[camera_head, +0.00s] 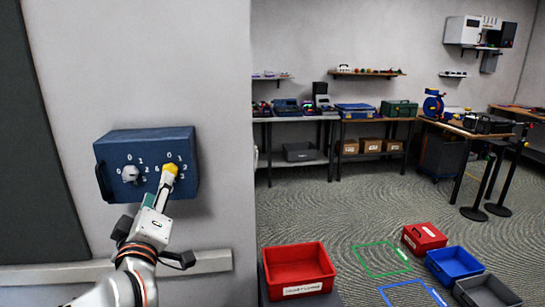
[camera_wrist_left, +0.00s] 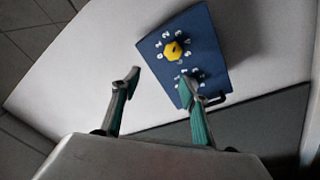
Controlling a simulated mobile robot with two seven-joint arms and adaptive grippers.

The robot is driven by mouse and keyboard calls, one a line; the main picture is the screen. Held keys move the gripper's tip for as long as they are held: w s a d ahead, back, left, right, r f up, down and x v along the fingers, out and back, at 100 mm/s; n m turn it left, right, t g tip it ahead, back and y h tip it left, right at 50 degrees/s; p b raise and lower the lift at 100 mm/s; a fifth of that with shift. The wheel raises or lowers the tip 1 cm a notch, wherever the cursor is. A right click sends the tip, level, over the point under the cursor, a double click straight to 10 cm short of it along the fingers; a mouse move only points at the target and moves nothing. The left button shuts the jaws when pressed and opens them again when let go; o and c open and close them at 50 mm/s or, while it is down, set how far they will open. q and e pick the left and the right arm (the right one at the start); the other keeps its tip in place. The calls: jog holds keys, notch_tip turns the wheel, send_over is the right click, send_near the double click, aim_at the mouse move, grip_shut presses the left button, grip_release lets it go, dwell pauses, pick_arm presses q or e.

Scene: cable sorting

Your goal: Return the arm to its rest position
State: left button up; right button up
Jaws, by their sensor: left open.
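My left arm reaches up from the lower left in the head view. Its gripper (camera_head: 165,190) is in front of a blue wall box (camera_head: 180,145), close to the yellow knob (camera_head: 170,170) on the right of the box. A grey knob (camera_head: 130,174) sits on the left of the box. In the left wrist view, the left gripper (camera_wrist_left: 160,82) is open with nothing between its fingers. The yellow knob (camera_wrist_left: 173,50) lies beyond the fingertips, and one fingertip overlaps the blue box (camera_wrist_left: 215,50). The grey knob is mostly hidden behind that finger. The right gripper is out of view.
A pale rail (camera_head: 215,262) runs along the wall below the box. A red bin (camera_head: 298,268) stands right of the wall's edge. A blue bin (camera_head: 455,265) and grey bin (camera_head: 487,291) are at lower right. Benches (camera_head: 340,118) line the back; the floor between is open.

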pick_arm(q)
jog(key=s+d+f+m+t+h, duration=0.3)
jog(key=s+d+m+t+h, duration=0.1)
jog(key=s+d+m+t, duration=0.2)
jog(key=s+d+f+m+g+h, duration=0.25)
jog(key=f+m+h, duration=0.2)
jog(key=f, duration=0.55)
jog(key=s+d+f+m+g+h, duration=0.1)
jog(key=d+f+m+g+h, duration=0.3)
jog(key=f, duration=0.6)
jog(key=s+a+f+g+y, duration=0.1)
jog(key=s+f, duration=0.4)
jog(key=f, duration=0.5)
jog(key=s+a+f+m+g+y, duration=0.1)
jog(key=s+f+g, duration=0.3)
jog(key=f, duration=0.5)
jog(key=s+a+f+m+g+y, duration=0.1)
jog(key=s+a+f+g+y, duration=0.2)
jog(key=s+f, duration=0.3)
notch_tip(320, 180, down, 5)
jog(key=shift+s+a+r+y, duration=0.2)
jog(key=shift+s+a+y, duration=0.05)
jog(key=shift+s+y, duration=0.1)
jog(key=shift+w, duration=0.1)
